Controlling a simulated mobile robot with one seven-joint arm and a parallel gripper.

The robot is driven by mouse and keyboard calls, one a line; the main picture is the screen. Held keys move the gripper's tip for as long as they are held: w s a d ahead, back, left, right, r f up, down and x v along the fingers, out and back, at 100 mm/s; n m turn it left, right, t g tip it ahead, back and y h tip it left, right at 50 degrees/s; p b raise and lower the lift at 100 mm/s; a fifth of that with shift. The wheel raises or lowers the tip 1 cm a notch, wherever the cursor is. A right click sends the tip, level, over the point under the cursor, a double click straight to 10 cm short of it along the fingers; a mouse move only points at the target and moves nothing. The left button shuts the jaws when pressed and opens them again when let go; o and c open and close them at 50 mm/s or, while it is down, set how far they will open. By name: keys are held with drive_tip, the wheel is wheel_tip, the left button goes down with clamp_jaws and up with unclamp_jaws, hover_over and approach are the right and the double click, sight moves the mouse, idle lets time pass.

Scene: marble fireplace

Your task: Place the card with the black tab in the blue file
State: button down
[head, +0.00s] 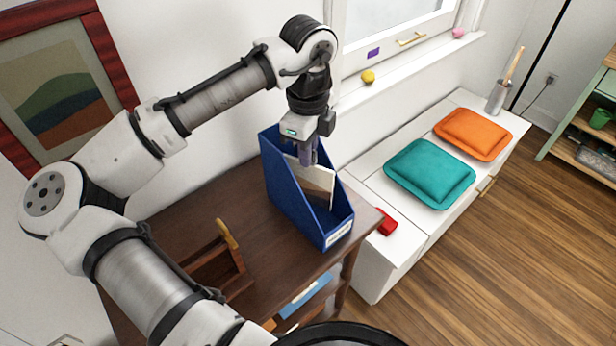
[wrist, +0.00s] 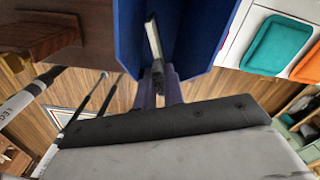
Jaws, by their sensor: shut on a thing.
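The blue file (head: 285,195) stands upright on the brown desk, with its sloped open side facing up and right. My gripper (head: 307,158) points down at the file's opening and is shut on a pale card (head: 318,182). The card is upright, with its lower part between the file's walls; its bottom edge is hidden, so I cannot tell whether it touches the floor of the file. In the wrist view the card (wrist: 153,38) shows nearly edge-on between the blue file's walls (wrist: 130,35). A dark piece, perhaps the black tab (wrist: 158,74), sits between my fingertips (wrist: 158,88).
A wooden holder (head: 215,262) stands on the brown desk (head: 190,225), left of the file. A white bench (head: 365,190) with a teal cushion (head: 430,173) and an orange cushion (head: 473,134) is on the right. A red object (head: 387,221) lies on the bench's near end.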

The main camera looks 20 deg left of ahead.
drive_tip(key=shift+f+b, duration=2)
drive_tip(key=shift+f, duration=0.25)
drive_tip(key=shift+f, duration=0.15)
drive_tip(key=c, duration=1.5)
unclamp_jaws()
wheel_tip(320, 180, up, 12)
drive_tip(key=shift+r+b, duration=0.2)
drive_tip(key=shift+b, duration=0.2)
